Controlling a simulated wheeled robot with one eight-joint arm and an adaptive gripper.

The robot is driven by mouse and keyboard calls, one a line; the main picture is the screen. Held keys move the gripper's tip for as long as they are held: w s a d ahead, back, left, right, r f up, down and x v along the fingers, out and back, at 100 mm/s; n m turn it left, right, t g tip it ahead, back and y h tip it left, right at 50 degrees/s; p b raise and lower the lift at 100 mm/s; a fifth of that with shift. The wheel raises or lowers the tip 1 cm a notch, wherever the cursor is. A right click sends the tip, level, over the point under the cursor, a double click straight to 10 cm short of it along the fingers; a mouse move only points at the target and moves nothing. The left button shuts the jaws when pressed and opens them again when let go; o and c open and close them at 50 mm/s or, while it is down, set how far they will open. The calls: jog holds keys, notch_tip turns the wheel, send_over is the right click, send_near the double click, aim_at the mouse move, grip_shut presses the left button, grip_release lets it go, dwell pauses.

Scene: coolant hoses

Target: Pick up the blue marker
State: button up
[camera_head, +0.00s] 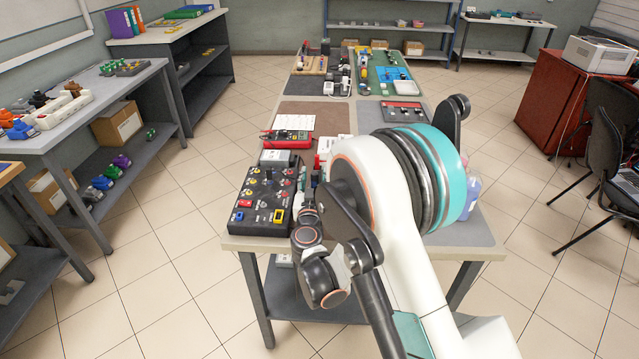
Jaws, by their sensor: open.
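I cannot pick out the blue marker with certainty; things on the table are small, and my arm hides part of the near right side. My gripper (313,184) is small and dark at the end of my wrist, over the near part of the long table (470,225), just right of a black panel (262,202) with coloured sockets and knobs. It is open. Its fingertips are hard to make out, and I see nothing held in it.
A red multimeter (287,139) and a grey box (278,158) lie beyond the panel. A purple-blue bottle (470,196) stands at the right, partly behind my arm. Shelved benches (75,125) line the left. A black chair (603,150) stands at the right. Tiled floor is open on both sides.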

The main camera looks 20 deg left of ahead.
jog(key=shift+s, duration=0.1)
jog(key=shift+c, duration=0.5)
grip_shut()
jog(key=shift+r, duration=0.15)
notch_tip(320, 180, up, 20)
jog(key=p, duration=0.6)
jog(key=shift+p, duration=0.3)
